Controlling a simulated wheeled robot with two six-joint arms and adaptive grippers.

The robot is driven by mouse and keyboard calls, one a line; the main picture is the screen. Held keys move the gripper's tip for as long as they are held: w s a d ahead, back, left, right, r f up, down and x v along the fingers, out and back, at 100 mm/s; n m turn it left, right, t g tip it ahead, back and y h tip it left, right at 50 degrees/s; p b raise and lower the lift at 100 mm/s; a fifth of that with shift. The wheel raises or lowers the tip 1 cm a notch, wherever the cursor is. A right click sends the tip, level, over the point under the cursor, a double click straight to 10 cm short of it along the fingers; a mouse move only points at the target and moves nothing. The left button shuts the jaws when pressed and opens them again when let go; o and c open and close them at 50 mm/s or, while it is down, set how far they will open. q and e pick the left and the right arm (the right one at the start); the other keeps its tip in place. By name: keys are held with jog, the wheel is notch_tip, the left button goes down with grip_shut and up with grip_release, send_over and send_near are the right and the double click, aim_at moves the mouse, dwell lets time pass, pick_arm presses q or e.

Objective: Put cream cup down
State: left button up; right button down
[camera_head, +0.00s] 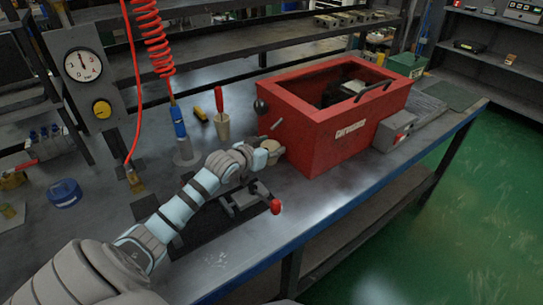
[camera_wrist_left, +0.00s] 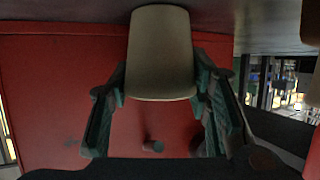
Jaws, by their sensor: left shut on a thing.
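The cream cup (camera_head: 271,145) is between the fingers of my left gripper (camera_head: 266,157), beside the left end of the red box (camera_head: 318,125) in the head view. In the left wrist view the cup (camera_wrist_left: 160,50) is large, with the left gripper's fingers (camera_wrist_left: 160,100) on both sides of it. The gripper is shut on the cup. The red box (camera_wrist_left: 60,90) fills the background there. The arm and gripper partly hide the cup in the head view. I cannot tell whether its base touches the bench. My right gripper is in neither view.
A similar cup with a red-handled tool (camera_head: 221,124) stands on the bench behind the gripper. A small vise-like fixture with a red knob (camera_head: 276,207) lies in front. A blue roll (camera_head: 64,192) is at left. Bare bench (camera_head: 300,215) shows toward the front edge.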

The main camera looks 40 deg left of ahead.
pick_arm(q)
jog(key=shift+w, duration=0.2)
jog(key=o, duration=1.2)
jog(key=shift+s, duration=0.1)
jog(key=p+v, duration=0.2)
jog(key=v, duration=0.2)
jog(key=p+v, duration=0.2)
jog(key=v, duration=0.2)
jog(key=p+v, duration=0.2)
jog(key=v, duration=0.2)
jog(key=shift+r+p, duration=0.35)
jog(key=shift+f, duration=0.15)
